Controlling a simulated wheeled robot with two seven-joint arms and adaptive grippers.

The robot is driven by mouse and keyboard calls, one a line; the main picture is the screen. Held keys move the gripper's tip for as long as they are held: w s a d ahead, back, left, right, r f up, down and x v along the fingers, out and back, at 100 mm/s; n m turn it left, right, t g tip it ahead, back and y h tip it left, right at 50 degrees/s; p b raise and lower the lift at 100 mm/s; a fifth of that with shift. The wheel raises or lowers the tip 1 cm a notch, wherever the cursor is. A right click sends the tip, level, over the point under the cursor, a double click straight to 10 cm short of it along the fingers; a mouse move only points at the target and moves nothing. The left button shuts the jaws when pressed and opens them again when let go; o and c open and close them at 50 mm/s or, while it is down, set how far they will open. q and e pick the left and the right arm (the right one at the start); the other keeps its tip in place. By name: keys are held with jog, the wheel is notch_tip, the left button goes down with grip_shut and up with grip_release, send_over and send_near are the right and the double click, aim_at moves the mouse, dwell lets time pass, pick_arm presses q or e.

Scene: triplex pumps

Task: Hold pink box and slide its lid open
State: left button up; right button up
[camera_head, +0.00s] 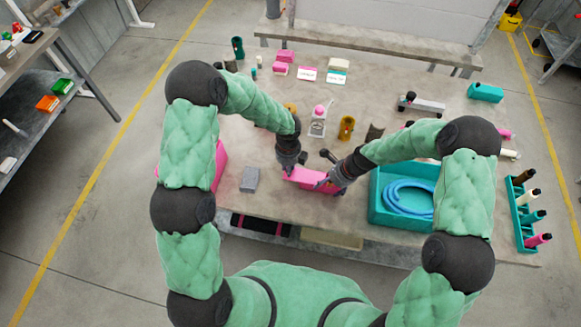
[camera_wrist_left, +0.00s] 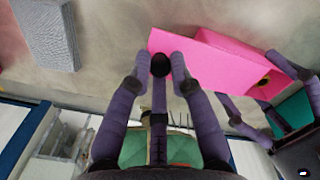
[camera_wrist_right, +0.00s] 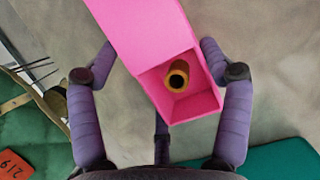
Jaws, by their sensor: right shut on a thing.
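The pink box (camera_head: 302,176) is at the table's near edge. My right gripper (camera_wrist_right: 160,62) is shut on it, with fingers on both sides of the box (camera_wrist_right: 145,35). An open part of the box faces the right wrist camera, with a brass cylinder (camera_wrist_right: 177,78) inside. In the left wrist view, a flat pink panel (camera_wrist_left: 190,68) runs along the box (camera_wrist_left: 235,50); I cannot tell whether it is the lid. My left gripper (camera_wrist_left: 160,60) has its fingertips close together at the panel's left end. Whether they grip it is hidden.
A grey block (camera_head: 249,180) lies left of the box. A teal bin (camera_head: 378,212) with a coiled blue hose (camera_head: 408,198) stands to the right. A white bottle with a pink top (camera_head: 318,122) and a brown-yellow part (camera_head: 346,127) stand behind.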

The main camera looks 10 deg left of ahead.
pick_arm(q)
jog(key=shift+o, duration=1.4)
jog(key=shift+r, duration=0.1)
notch_tip(320, 180, up, 12)
pick_arm(e)
jog(key=o, duration=1.3)
jog(key=shift+r, duration=0.1)
